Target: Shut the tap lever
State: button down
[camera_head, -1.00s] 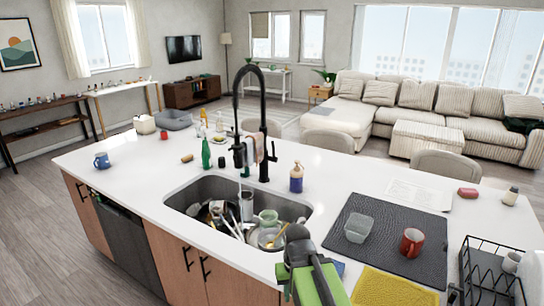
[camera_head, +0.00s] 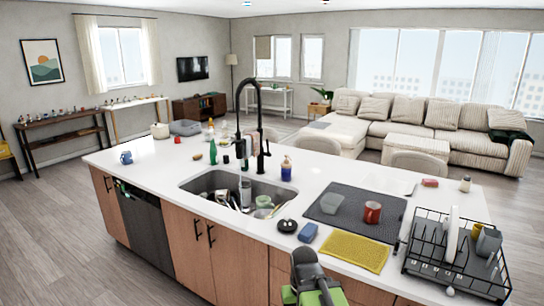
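The black tap (camera_head: 261,118) stands at the back edge of the sink, with a high arched neck and a hanging spray head. Its lever is a small dark part near the base of the tap, too small to tell its position. A pale streak shows under the spray head; I cannot tell for sure whether it is running water. The sink (camera_head: 190,186) holds several dishes and utensils. My gripper (camera_head: 318,290), green and dark grey, is at the bottom of the picture, in front of the counter and well apart from the tap. Its fingertips are not clearly visible.
A dish rack (camera_head: 457,262) stands at the right counter end. A dark mat (camera_head: 345,219) bears a red mug (camera_head: 372,212) and a clear container. A yellow cloth (camera_head: 355,250), a blue sponge (camera_head: 308,232) and a soap bottle (camera_head: 286,170) lie or stand near the sink.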

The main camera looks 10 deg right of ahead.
aim_at(267, 154)
jog(key=u, duration=0.45)
jog(key=i, duration=0.9)
jog(key=u, duration=0.45)
jog(key=i, duration=1.35)
jog(key=u, duration=0.25)
